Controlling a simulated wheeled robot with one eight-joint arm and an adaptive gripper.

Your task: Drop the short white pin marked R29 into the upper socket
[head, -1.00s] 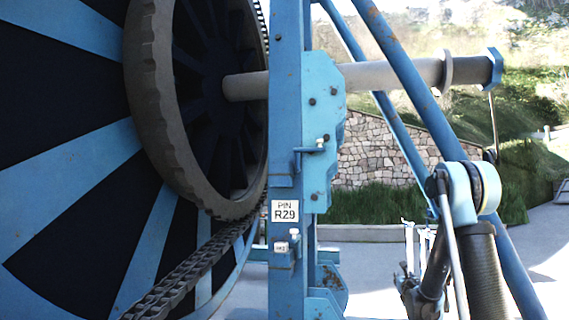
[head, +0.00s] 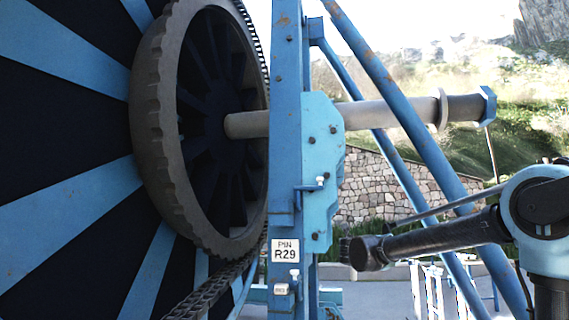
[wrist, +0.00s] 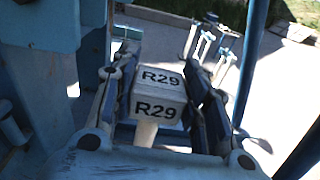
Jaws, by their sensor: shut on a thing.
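My gripper (wrist: 160,95) is shut on the white pin marked R29 (wrist: 158,100). Its block-shaped head sits between the dark jaws, with the label on two faces and a pale shank below. In the head view the gripper cannot be made out clearly. I cannot tell an open socket hole in either.
The large reel with its toothed ring (head: 165,130) and chain (head: 215,292) fills the left. A grey shaft (head: 385,112) and slanted blue braces (head: 405,95) cross the right. Pale upright pieces (head: 432,288) stand low behind my arm.

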